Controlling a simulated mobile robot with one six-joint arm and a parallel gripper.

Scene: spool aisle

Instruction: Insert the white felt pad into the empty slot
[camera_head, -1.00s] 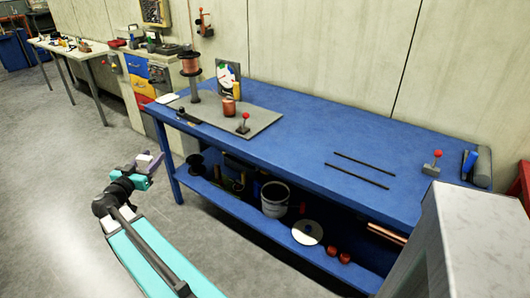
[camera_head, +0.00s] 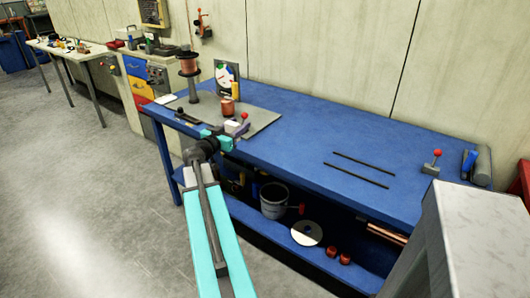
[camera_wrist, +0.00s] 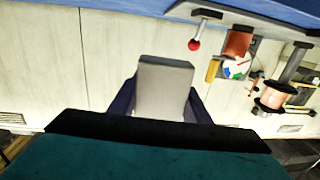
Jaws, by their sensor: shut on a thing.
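The white felt pad (camera_wrist: 165,88) shows in the wrist view as a pale grey-white block between my two dark fingers. My gripper (camera_head: 236,130) is shut on it. In the head view my gripper is over or just in front of the blue workbench's front edge, near the grey board (camera_head: 264,118); the pad is too small there to make out clearly. I cannot pick out the empty slot in either view.
On the board are a copper spool on a post (camera_head: 188,66), a copper cylinder (camera_head: 228,107), a yellow piece (camera_head: 235,90) and a dial panel (camera_head: 224,72). Two black rods (camera_head: 362,168) lie on the blue workbench (camera_head: 300,135). A grey cabinet (camera_head: 455,225) stands at right.

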